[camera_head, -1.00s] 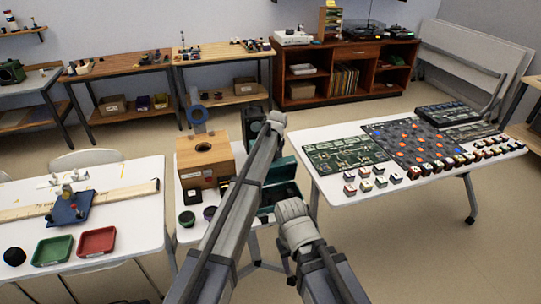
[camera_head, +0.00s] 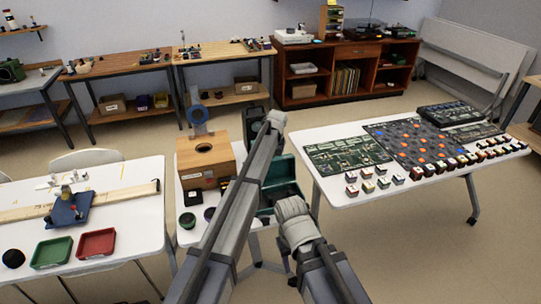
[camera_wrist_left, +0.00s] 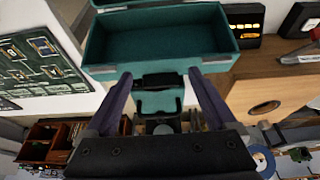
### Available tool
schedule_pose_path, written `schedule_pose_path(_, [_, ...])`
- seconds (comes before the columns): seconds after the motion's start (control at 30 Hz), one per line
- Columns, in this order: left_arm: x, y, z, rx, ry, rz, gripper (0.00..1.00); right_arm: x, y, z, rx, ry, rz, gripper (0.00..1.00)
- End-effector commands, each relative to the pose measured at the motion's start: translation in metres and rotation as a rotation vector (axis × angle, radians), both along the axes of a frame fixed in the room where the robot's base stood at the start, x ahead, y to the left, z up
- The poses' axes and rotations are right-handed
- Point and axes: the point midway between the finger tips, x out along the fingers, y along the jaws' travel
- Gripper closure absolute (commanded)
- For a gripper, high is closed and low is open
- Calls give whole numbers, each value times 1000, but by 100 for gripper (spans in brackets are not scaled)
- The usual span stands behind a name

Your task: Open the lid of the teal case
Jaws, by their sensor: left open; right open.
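The teal case (camera_head: 283,190) stands on the small middle table, partly hidden behind my arms in the head view. Its lid (camera_head: 280,169) stands raised. In the left wrist view the case (camera_wrist_left: 215,68) shows its empty inside, with an edge of the lid (camera_wrist_left: 125,3) at the top of the picture. My left gripper (camera_wrist_left: 163,84) is open, its purple fingers apart on either side of a dark handle or latch (camera_wrist_left: 157,80) at the case's wall. I cannot tell whether they touch it. My right gripper (camera_head: 292,281) shows only as a small dark part beside its arm, away from the case.
A wooden box (camera_head: 212,160) with a round hole stands left of the case. Small round pots (camera_head: 187,220) sit in front of it. A white table (camera_head: 340,194) with circuit boards and small blocks is to the right; another with trays (camera_head: 97,243) is to the left.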

Motion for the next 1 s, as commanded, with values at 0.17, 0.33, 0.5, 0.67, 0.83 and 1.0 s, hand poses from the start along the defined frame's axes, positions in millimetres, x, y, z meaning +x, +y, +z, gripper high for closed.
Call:
schedule_pose_path(0.17, [-1,-1,0,-2,3,0,0,0,0,0,0,0,0,50])
schedule_pose_path(0.33, [-2,-1,0,-2,4,-1,0,0,0,0,0,0,0,50])
schedule_pose_path(0.5, [-4,-2,7,-2,4,-1,0,0,0,7,0,0,0,50])
schedule_pose_path(0.67, [-9,-3,22,-2,4,-1,0,0,0,22,0,0,0,50])
schedule_pose_path(0.83, [-15,-5,44,-2,4,-1,0,0,0,44,0,0,0,50])
schedule_pose_path(1.0, [-23,-7,65,-2,3,0,0,0,0,65,0,0,1,50])
